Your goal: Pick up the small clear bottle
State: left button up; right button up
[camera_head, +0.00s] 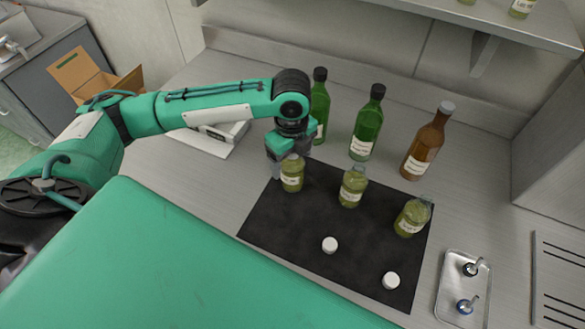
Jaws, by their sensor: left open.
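Three small clear bottles with yellow-green contents and pale labels stand upright on a dark mat (290,245). One is at the mat's back left (292,182), one in the middle (353,187), and one at the right (411,218). My left gripper (289,158) is open at the top of the back-left bottle. Its fingers hide part of that bottle's neck, and I cannot tell whether they touch it. My right gripper is not in view.
Two green bottles (367,124) (319,106) and a brown bottle (425,144) stand behind the mat. Two white caps (330,245) (391,280) lie on it. A metal tray (449,284) holds small items at right. A shelf (480,22) hangs above.

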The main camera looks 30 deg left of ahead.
pick_arm(q)
jog(key=c, duration=1.7)
jog(key=shift+r, duration=0.1)
